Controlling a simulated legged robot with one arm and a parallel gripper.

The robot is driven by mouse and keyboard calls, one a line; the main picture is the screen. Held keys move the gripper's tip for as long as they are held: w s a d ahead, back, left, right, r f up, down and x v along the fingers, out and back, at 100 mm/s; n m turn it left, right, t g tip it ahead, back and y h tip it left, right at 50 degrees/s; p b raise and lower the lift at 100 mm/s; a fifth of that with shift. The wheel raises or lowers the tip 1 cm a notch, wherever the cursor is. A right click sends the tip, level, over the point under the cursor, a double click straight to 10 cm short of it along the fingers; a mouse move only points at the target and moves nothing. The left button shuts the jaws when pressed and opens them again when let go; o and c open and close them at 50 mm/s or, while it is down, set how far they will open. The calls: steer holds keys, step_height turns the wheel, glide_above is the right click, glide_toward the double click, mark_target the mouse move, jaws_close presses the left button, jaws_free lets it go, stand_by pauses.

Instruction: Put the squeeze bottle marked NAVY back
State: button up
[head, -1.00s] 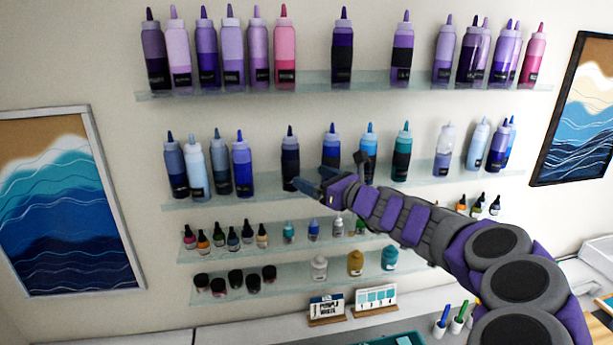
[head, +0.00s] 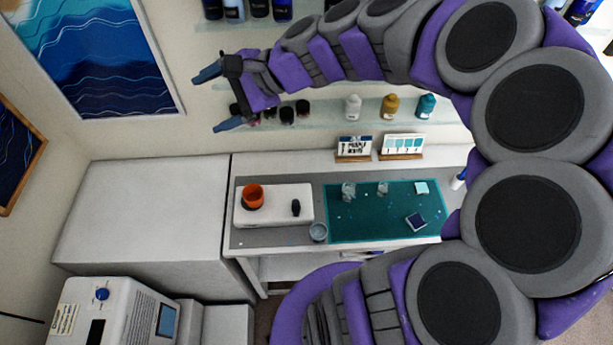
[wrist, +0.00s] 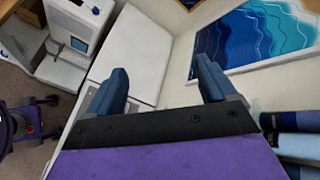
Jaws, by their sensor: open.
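My gripper (head: 212,98) is open and empty, pointing left in front of the lower wall shelves in the head view. Its two blue fingers also spread wide in the wrist view (wrist: 160,80), with nothing between them. Several squeeze bottles (head: 258,9) in blues stand on a shelf at the top edge of the head view, their tops cut off. Bottles also show at the right edge of the wrist view, including a pale blue one (wrist: 298,145). I cannot read NAVY on any label, so I cannot tell which bottle it is.
Small bottles (head: 391,105) stand on the low shelf. A white machine (head: 115,310) is at lower left. The white cabinet top (head: 145,215) is clear.

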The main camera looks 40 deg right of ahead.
steer(key=s+a+f+n+g+h, duration=0.1)
steer(key=s+a+f+n+g, duration=0.2)
steer(key=s+n, duration=0.15)
steer(key=s+a+f+n+g+h, duration=0.1)
steer(key=s+a+f+n+g, duration=0.1)
steer(key=s+a+f+n, duration=0.3)
steer(key=s+d+f+n+g+h, duration=0.2)
steer(key=s+d+h, duration=0.1)
steer(key=s, duration=0.5)
steer(key=s+d+f+n+g+h, duration=0.2)
steer(key=s+d, duration=0.4)
steer(key=s, duration=0.3)
steer(key=shift+s+d+f+n+h, duration=0.2)
steer(key=shift+f+n+h, duration=0.35)
steer(key=shift+n+h, duration=0.45)
step_height(320, 180, down, 18)
steer(key=b, duration=1.8)
steer(key=shift+d+f, duration=0.2)
steer(key=shift+f, duration=0.05)
